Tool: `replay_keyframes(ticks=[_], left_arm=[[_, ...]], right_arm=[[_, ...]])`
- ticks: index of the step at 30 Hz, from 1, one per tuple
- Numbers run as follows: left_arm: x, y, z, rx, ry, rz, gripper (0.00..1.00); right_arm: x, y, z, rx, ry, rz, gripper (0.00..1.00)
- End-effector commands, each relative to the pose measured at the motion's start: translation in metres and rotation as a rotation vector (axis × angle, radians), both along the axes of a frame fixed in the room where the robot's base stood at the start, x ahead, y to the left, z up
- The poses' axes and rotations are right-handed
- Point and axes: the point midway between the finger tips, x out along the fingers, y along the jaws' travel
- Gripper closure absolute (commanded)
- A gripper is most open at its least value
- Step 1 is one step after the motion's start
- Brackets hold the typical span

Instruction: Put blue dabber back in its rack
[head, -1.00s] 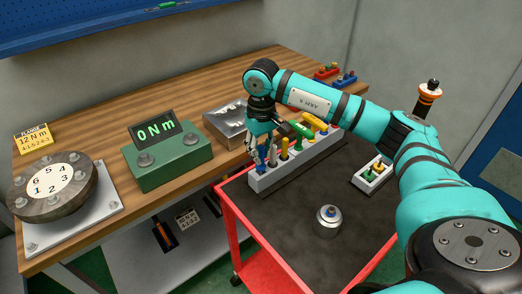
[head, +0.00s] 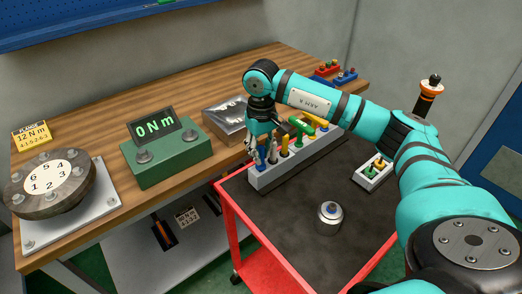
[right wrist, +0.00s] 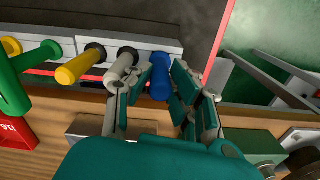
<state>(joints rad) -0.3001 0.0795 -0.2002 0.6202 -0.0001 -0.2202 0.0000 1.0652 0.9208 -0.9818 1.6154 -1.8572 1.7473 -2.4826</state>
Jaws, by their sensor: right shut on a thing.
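The blue dabber (right wrist: 160,84) is a blue handle in the right wrist view. It is at the end of the grey rack (right wrist: 152,46), lined up with the rack's last place. How deep it sits is hidden. My right gripper (right wrist: 164,76) is shut on the blue handle, one finger on each side. In the head view the right gripper (head: 262,143) hangs down over the near left end of the long grey rack (head: 297,172). The dabber is mostly covered there by the gripper. My left gripper is out of view.
A grey-handled tool (right wrist: 122,68), a yellow one (right wrist: 80,67) and a green one (right wrist: 12,88) stand in the rack beside it. A metal can (head: 329,214) and a small rack (head: 375,172) are on the dark cart top. A green torque meter (head: 170,157) stands on the bench.

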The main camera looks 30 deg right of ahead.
Motion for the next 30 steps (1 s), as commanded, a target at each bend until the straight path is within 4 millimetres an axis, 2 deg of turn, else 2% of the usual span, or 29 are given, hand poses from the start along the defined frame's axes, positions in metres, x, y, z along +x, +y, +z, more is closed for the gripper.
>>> replay_keyframes(ticks=[30], left_arm=[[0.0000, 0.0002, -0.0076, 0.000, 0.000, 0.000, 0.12]], right_arm=[[-0.0004, 0.0001, -0.0075, -0.001, 0.002, 0.000, 1.00]])
